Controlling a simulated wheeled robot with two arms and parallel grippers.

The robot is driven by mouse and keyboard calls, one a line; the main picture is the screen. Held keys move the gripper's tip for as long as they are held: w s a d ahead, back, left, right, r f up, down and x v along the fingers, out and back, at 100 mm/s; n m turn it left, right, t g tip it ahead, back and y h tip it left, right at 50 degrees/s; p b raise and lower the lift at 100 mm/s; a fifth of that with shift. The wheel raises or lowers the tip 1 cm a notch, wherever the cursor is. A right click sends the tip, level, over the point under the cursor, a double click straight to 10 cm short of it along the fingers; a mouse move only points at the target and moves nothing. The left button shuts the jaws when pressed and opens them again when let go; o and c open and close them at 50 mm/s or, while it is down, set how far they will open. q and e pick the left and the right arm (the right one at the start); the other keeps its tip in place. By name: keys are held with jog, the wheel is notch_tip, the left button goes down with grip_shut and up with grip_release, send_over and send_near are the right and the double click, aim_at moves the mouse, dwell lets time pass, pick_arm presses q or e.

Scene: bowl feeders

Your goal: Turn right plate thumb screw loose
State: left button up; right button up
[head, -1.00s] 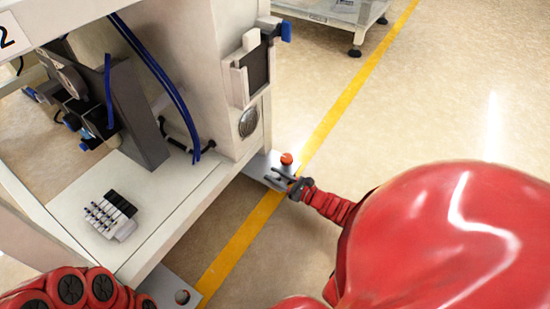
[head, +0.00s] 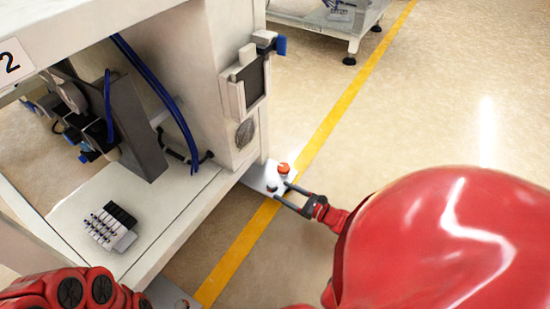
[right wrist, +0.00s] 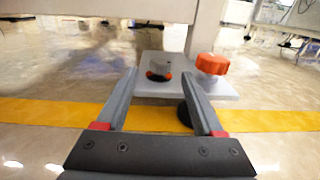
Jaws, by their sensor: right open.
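The right plate (head: 259,178) is a flat grey plate at the foot of the machine, also in the right wrist view (right wrist: 150,90). In the right wrist view the orange knob (right wrist: 212,64) is outside my fingers, beyond the right fingertip. I cannot tell which is the thumb screw. My right gripper (head: 281,190) is open and empty at the plate's edge. My left gripper is out of view.
The white machine frame (head: 225,95) rises beside the plate. A yellow floor line (head: 237,255) runs past it. Another plate (head: 168,294) is partly visible at the near corner. Open floor (head: 410,110) lies to the right.

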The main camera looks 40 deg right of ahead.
jog(key=p+v, duration=0.1)
jog(key=v, duration=1)
jog(key=shift+s, duration=0.3)
jog(key=shift+d, duration=0.1)
